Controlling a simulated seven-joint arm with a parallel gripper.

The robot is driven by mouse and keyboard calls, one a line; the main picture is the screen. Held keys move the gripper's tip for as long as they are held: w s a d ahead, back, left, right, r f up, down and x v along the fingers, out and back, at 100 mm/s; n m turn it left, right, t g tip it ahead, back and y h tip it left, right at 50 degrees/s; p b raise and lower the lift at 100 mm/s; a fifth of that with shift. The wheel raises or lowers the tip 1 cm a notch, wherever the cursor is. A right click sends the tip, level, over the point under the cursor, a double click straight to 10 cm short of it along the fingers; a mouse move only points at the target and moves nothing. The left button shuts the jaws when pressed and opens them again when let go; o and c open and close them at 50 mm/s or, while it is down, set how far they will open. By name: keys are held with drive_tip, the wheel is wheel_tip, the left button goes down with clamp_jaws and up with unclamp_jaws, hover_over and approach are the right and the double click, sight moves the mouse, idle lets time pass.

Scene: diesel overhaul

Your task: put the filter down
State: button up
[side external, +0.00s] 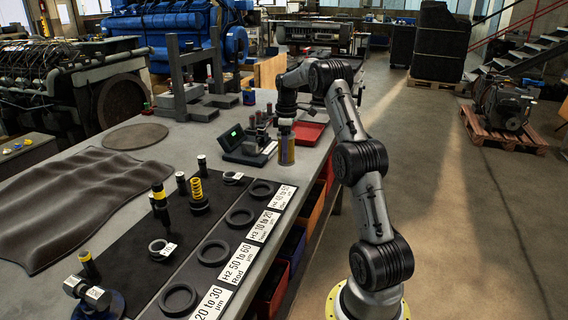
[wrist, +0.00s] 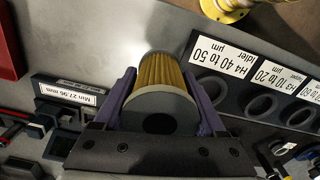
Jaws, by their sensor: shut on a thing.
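The filter (wrist: 158,73) is a yellow pleated cylinder with a dark grey end cap that has a round hole. My gripper (wrist: 160,84) is shut on it, with one purple finger on each side. In the side external view the filter (side external: 287,151) hangs upright below my gripper (side external: 286,128), over the right edge region of the grey bench (side external: 330,142). I cannot tell whether its lower end touches the bench top.
A black gauge fixture (side external: 245,146) stands just left of the filter. A red tray (side external: 308,132) lies behind it. A dark board with rings and white range labels (side external: 281,197) lies in front. A plate labelled "Min 27.96 mm" (wrist: 68,90) shows in the wrist view.

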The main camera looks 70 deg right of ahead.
drive_tip(key=f, duration=0.1)
drive_tip(key=w+d+f, duration=0.1)
drive_tip(key=d+f, duration=0.1)
drive_tip(key=shift+w+f, duration=0.1)
drive_tip(key=shift+w, duration=0.25)
drive_tip(key=shift+f, duration=1.35)
drive_tip(key=shift+f, duration=0.15)
drive_tip(key=o, duration=1.4)
